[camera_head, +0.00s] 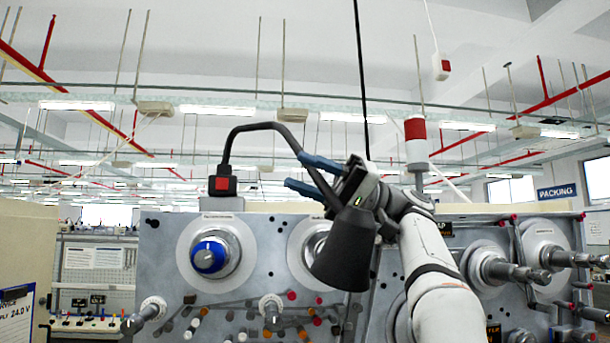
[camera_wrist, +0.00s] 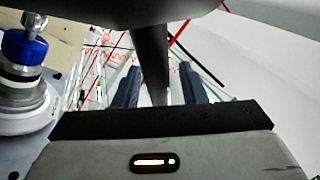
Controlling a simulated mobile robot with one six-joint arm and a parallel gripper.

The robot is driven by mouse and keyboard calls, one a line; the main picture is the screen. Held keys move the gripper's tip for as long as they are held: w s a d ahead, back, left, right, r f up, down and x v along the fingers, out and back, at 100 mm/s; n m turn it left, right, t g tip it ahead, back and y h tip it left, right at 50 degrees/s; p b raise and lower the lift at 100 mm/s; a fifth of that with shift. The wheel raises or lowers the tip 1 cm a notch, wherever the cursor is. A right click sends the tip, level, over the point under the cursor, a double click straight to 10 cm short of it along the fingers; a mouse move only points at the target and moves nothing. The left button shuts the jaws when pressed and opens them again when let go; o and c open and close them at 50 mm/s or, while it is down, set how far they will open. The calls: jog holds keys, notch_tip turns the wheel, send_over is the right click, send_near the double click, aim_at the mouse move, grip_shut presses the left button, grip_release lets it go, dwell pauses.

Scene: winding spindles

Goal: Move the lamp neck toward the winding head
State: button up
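The lamp has a black curved neck (camera_head: 262,126) rising from a black base block with a red square (camera_head: 222,184). The neck arches right and down to a dark cone-shaped shade (camera_head: 345,248). My gripper (camera_head: 296,169) has its two blue fingers spread near the neck's lower end, just above the shade. In the wrist view the neck (camera_wrist: 150,60) passes between the blue fingers (camera_wrist: 160,88), with a gap showing on the right side; the fingers look open around it. A blue-capped spindle (camera_head: 208,257) sits left of the shade, possibly the winding head; it also shows in the wrist view (camera_wrist: 24,48).
The grey panel (camera_head: 170,250) carries several spindles and coloured pegs below the lamp. A round disc (camera_head: 305,250) is partly hidden behind the shade. More spindles (camera_head: 500,270) stick out at the right. A red-and-white signal light (camera_head: 416,145) stands behind my arm.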

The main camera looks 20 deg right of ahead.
jog(key=shift+d+f, duration=0.1)
jog(key=v, duration=0.7)
jog(key=shift+d, duration=0.3)
jog(key=shift+w, duration=0.1)
